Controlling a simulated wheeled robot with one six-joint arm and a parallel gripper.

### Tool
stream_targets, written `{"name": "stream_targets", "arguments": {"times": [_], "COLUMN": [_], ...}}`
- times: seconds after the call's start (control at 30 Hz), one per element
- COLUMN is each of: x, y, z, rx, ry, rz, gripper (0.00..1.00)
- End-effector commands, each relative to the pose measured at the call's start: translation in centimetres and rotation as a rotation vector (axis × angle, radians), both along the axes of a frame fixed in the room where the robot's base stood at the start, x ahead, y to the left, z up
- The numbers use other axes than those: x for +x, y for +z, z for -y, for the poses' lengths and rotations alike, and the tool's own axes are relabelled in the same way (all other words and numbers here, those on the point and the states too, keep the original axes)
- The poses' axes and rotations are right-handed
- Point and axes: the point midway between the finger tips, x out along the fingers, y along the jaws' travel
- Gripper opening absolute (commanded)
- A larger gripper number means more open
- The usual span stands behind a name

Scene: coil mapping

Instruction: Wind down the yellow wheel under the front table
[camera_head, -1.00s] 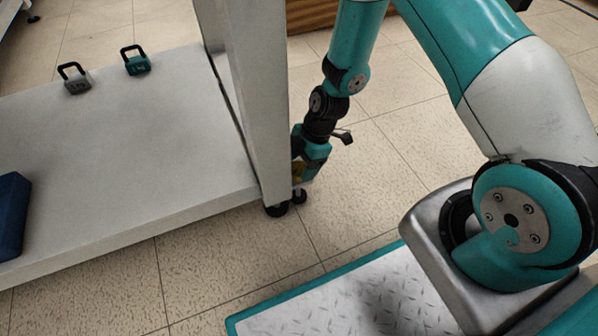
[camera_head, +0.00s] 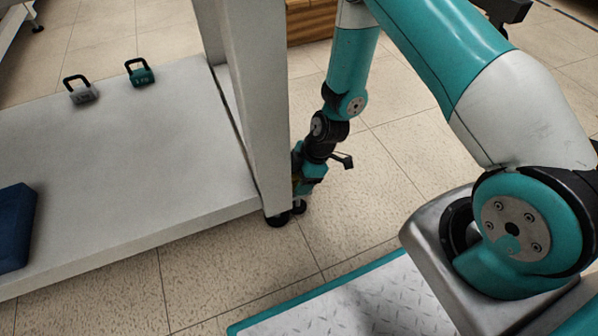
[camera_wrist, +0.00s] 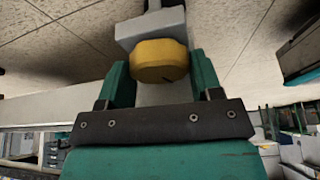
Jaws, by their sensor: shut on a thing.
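The yellow wheel (camera_wrist: 160,61) shows in the wrist view between the two teal fingers of my gripper (camera_wrist: 162,75), below a light grey block of the table's foot. My gripper is shut on the wheel. In the head view my gripper (camera_head: 302,180) is low beside the table leg (camera_head: 262,110), just above the dark casters (camera_head: 280,218). There the wheel is mostly hidden by the gripper and leg. The white front table (camera_head: 120,150) has a lower shelf that fills the left of the head view.
Two kettlebell-like weights, one grey (camera_head: 82,92) and one teal (camera_head: 140,74), stand on the shelf. A dark blue block (camera_head: 14,228) lies at its left end. Tiled floor (camera_head: 400,150) is open right of the leg. A wooden box (camera_head: 310,22) stands behind.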

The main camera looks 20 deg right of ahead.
Motion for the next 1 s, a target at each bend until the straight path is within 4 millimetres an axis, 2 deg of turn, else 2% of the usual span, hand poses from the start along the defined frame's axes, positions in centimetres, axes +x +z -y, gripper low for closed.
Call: {"name": "stream_targets", "arguments": {"times": [0.3,0.33,0.37,0.63,0.73,0.87,1.0], "x": [-0.1,-0.1,-0.1,-0.1,0.0,-0.1,-0.2], "y": [0.0,0.0,0.0,0.0,0.6,2.7,6.0], "z": [0.0,0.0,0.0,0.0,0.2,0.9,2.2], "rx": [-0.001,-0.001,-0.001,0.0,0.0,0.0,0.0], "ry": [-0.03,-0.029,-0.029,-0.029,-0.03,-0.031,-0.033], "rz": [-0.003,-0.002,-0.002,-0.001,-0.001,0.0,0.001], "gripper": [0.36,0.62,0.68,0.7,0.7,0.7,0.7]}}
